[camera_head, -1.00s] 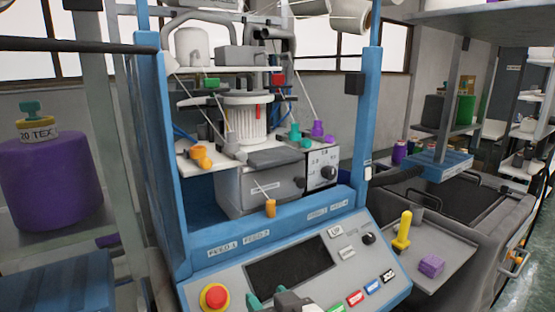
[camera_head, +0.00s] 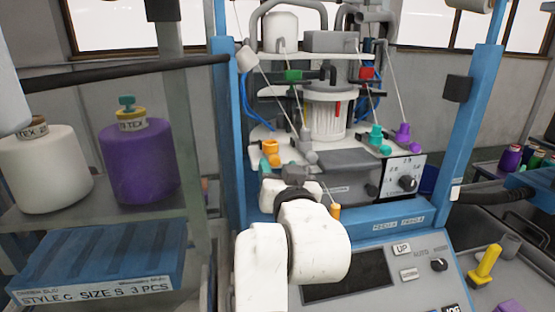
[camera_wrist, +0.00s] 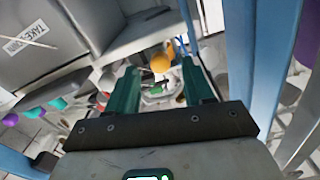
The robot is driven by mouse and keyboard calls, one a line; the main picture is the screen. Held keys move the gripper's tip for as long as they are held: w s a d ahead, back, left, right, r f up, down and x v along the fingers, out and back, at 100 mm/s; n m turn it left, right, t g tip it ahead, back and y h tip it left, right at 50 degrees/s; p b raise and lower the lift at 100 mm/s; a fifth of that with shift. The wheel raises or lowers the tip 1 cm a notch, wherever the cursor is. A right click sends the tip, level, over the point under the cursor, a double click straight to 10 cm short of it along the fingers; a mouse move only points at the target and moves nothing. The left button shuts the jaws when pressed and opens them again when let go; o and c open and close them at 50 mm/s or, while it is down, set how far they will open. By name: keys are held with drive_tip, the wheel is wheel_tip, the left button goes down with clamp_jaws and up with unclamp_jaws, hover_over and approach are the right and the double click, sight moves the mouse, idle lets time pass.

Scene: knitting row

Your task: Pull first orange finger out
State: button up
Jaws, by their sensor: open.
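An orange finger (camera_head: 271,147) with a rounded knob sits on the left end of the white plate at the knitting head. In the wrist view its round orange knob (camera_wrist: 160,63) shows between and just beyond my fingertips. My gripper (camera_wrist: 160,84) is open, its two teal jaws apart and nothing held between them. In the head view my gripper (camera_head: 266,166) is just in front of and below the orange finger. My own white arm hides part of the machine below it. I cannot tell whether a jaw touches the finger.
Teal (camera_head: 376,139) and purple (camera_head: 403,137) fingers stand farther right. A smaller orange peg (camera_head: 335,211) is on the machine front. The blue frame post (camera_head: 226,140) rises close left of my gripper. A shelf at left holds a purple yarn cone (camera_head: 139,162).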

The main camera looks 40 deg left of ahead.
sight(270, 149)
drive_tip(key=shift+x, duration=1.35)
drive_tip(key=shift+c, duration=0.4)
clamp_jaws()
